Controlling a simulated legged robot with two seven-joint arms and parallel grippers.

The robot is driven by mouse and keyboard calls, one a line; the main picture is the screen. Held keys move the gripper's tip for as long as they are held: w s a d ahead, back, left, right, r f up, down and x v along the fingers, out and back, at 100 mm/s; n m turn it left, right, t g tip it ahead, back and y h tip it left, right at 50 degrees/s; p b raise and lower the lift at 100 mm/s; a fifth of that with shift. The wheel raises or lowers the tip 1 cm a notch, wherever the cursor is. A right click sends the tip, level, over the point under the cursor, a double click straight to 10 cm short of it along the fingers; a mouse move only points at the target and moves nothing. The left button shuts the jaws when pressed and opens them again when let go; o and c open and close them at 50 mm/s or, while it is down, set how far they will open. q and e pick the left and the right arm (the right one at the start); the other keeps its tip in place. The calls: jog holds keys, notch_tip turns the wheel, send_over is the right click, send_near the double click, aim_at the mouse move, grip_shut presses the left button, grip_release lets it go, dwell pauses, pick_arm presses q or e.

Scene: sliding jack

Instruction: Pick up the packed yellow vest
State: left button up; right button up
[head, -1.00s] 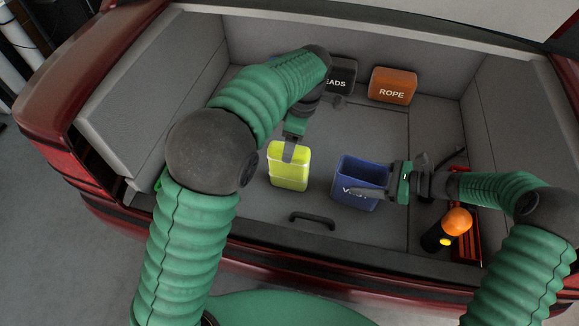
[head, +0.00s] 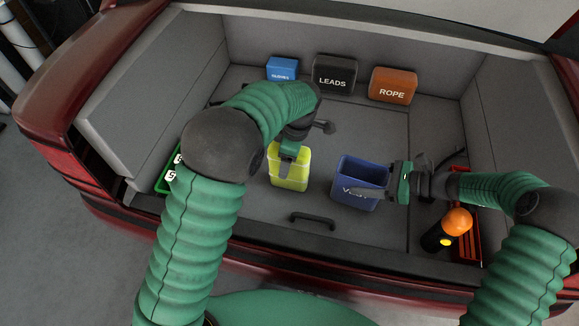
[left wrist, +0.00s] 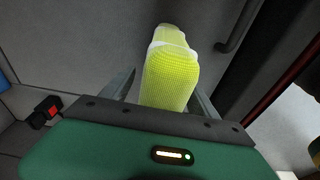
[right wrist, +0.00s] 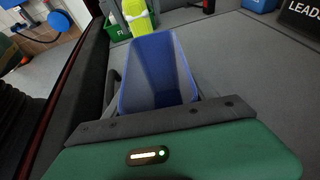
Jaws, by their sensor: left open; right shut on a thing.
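The packed yellow vest (head: 290,172) stands upright on the grey trunk floor, yellow with pale bands. My left gripper (head: 287,168) is open and comes down over its top. In the left wrist view the vest (left wrist: 172,75) lies between the two open fingers, with no clear contact. The blue vest box (head: 355,190) stands to its right, open at the top. My right gripper (head: 372,193) is shut on the box's right wall. In the right wrist view the box (right wrist: 155,75) looks empty inside.
Blue (head: 282,68), black "LEADS" (head: 335,75) and orange "ROPE" (head: 392,86) cases stand at the back. A green box (head: 170,175) is at left. An orange-topped flashlight (head: 445,232) and a red crate (head: 466,245) are at right. A dark handle (head: 312,218) is on the floor in front.

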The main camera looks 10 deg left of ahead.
pick_arm(q)
jog(key=shift+f, duration=0.15)
grip_shut()
dwell(0.6)
